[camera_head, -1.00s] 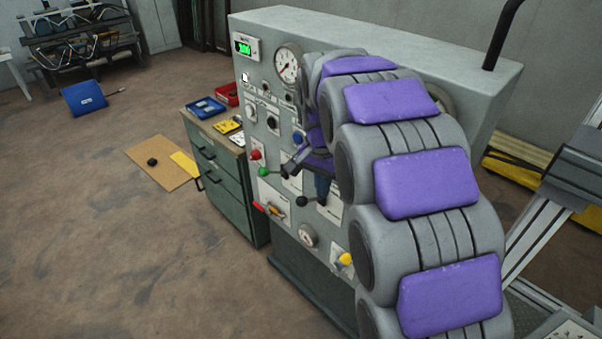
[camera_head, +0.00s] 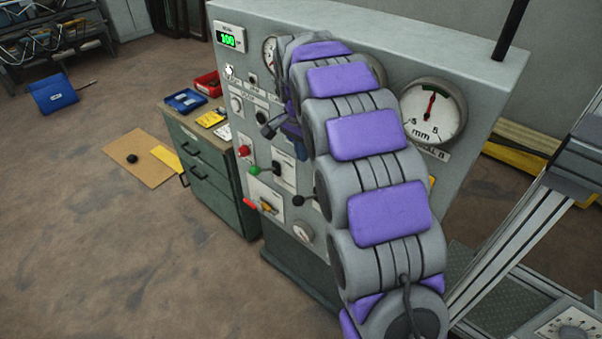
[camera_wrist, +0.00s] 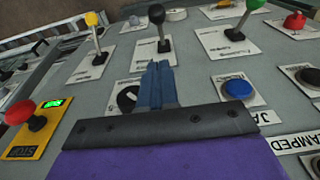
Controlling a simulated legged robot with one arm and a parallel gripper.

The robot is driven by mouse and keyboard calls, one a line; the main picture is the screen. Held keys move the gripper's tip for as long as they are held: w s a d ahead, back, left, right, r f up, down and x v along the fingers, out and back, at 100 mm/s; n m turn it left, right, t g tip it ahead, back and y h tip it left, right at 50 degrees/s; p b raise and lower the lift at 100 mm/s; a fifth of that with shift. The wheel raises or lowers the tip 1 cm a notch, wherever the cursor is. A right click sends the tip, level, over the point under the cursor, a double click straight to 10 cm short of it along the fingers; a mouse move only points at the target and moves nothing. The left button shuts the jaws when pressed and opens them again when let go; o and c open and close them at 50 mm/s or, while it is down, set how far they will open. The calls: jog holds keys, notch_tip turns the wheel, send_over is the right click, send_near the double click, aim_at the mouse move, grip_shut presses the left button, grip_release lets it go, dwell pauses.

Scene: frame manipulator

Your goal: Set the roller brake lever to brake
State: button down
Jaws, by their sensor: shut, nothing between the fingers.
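The grey control panel (camera_head: 480,85) carries several levers with white plates; their labels are too blurred to tell which is the roller brake lever. In the wrist view a black-knobbed lever (camera_wrist: 160,32) stands just beyond the fingertips, with a yellow-knobbed lever (camera_wrist: 96,36) to its left and a green-knobbed lever (camera_wrist: 244,18) to its right. My arm hides part of the panel.
A blue button (camera_wrist: 238,88) and a black rotary knob (camera_wrist: 127,97) lie beside the fingers. A large dial gauge (camera_head: 433,111) is right of my arm. A green drawer cabinet (camera_head: 213,175) stands left of the panel.

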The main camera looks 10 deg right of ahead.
jog(key=b, duration=0.2)
send_over(301, 196)
jog(key=d, duration=0.1)
jog(key=f, duration=0.9)
jog(key=shift+w+d+f, duration=0.15)
jog(key=shift+w+f, duration=0.05)
jog(key=shift+w, duration=0.2)
jog(key=f, duration=0.2)
jog(key=a+f, duration=0.1)
jog(key=shift+s, duration=0.4)
jog(key=shift+s+a+f, duration=0.1)
jog(key=shift+a+f, duration=0.25)
jog(key=shift+d, duration=0.1)
